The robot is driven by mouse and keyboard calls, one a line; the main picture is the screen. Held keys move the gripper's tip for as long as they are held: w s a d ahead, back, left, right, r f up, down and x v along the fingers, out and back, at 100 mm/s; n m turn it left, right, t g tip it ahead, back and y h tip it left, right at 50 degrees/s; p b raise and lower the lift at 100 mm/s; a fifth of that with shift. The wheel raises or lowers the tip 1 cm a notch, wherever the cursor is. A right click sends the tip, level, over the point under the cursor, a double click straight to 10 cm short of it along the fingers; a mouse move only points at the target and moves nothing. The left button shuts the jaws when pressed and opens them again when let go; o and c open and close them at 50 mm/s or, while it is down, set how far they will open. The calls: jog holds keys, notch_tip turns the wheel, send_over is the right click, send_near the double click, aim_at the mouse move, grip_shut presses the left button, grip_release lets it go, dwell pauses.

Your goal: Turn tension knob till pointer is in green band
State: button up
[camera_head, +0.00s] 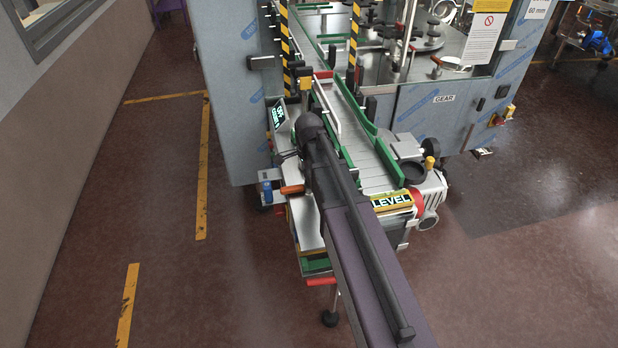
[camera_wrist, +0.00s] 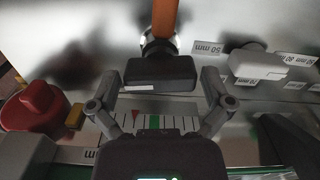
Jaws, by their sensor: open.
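My gripper (camera_wrist: 159,78) shows in the wrist view with its two fingers spread apart. A dark block-like part (camera_wrist: 160,70) with an orange handle (camera_wrist: 166,18) behind it lies between the fingers in the picture; I cannot tell whether they touch it. A red knob (camera_wrist: 36,104) stands at the left, apart from the fingers. I cannot tell which of these is the tension knob. Below the dark block is a white scale (camera_wrist: 180,123) with a green band (camera_wrist: 155,122). A red pointer (camera_wrist: 135,116) is left of the band, outside it. In the head view my arm hides the gripper.
A conveyor (camera_head: 372,165) with green rails runs beside my arm, with a "LEVEL" label (camera_head: 391,200) at its near end. A grey cabinet (camera_head: 228,90) stands to the left. The left floor is clear.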

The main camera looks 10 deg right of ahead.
jog(key=shift+c, duration=0.2)
jog(key=c, duration=0.8)
jog(key=shift+n, duration=0.4)
jog(key=n, duration=0.3)
jog(key=shift+s, duration=0.15)
jog(key=n, duration=0.3)
jog(key=shift+n, duration=0.4)
jog(key=n, duration=0.4)
jog(key=shift+s+d+n, duration=0.1)
jog(key=shift+d+n, duration=0.05)
jog(key=shift+n, duration=2.05)
